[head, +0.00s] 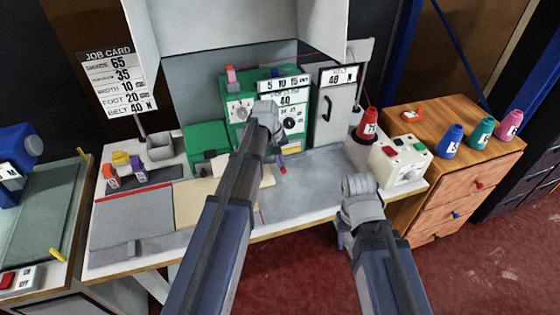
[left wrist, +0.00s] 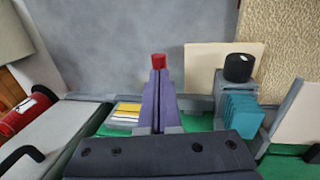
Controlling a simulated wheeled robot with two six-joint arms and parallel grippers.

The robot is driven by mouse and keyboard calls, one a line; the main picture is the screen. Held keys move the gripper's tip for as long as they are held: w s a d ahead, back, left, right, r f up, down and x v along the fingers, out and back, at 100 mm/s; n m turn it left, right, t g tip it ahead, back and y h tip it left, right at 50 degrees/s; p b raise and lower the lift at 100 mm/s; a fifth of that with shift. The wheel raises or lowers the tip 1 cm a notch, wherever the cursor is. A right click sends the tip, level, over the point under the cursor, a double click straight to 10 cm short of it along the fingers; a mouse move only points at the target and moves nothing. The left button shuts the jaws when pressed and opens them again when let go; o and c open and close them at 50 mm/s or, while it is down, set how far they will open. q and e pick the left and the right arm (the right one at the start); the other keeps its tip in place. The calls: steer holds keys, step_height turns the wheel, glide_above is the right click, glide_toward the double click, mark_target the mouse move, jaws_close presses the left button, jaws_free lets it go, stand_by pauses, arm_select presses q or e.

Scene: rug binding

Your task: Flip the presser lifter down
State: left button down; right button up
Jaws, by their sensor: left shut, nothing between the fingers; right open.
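The green machine (head: 298,115) stands at the back of the table, with its dial and number panels facing me. My left gripper (head: 282,161) reaches in front of it, hiding part of its front. Its purple fingers are together and empty; they also show in the left wrist view (left wrist: 158,95). A small red piece (left wrist: 158,61) shows right at the fingertips; I cannot tell whether it is the presser lifter's end or touches the fingers. The lifter is not clearly seen otherwise. My right gripper (head: 342,238) is open and points down at the table's front edge, its fingers partly hidden.
A red cone (head: 367,124) and a white box with colored buttons (head: 399,161) stand at the table's right. A wooden drawer cabinet (head: 459,165) holds several cones. The grey tabletop right of the left gripper is clear.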

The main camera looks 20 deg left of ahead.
arm_select(q)
step_height(320, 180, down, 2)
steer(key=shift+s+f+b, duration=0.1)
steer(key=shift+b, duration=0.6)
steer(key=shift+s, duration=0.15)
arm_select(e)
step_height(320, 180, down, 2)
steer(key=shift+s, duration=0.1)
arm_select(q)
steer(key=shift+r, duration=0.25)
arm_select(e)
steer(key=shift+r, duration=0.15)
arm_select(q)
step_height(320, 180, up, 14)
steer(key=s+a+p, duration=0.1)
steer(key=a+p, duration=0.1)
steer(key=p, duration=1.2)
arm_select(e)
step_height(320, 180, up, 14)
arm_select(q)
steer(key=shift+a+f, duration=0.1)
arm_select(e)
steer(key=shift+a, duration=0.1)
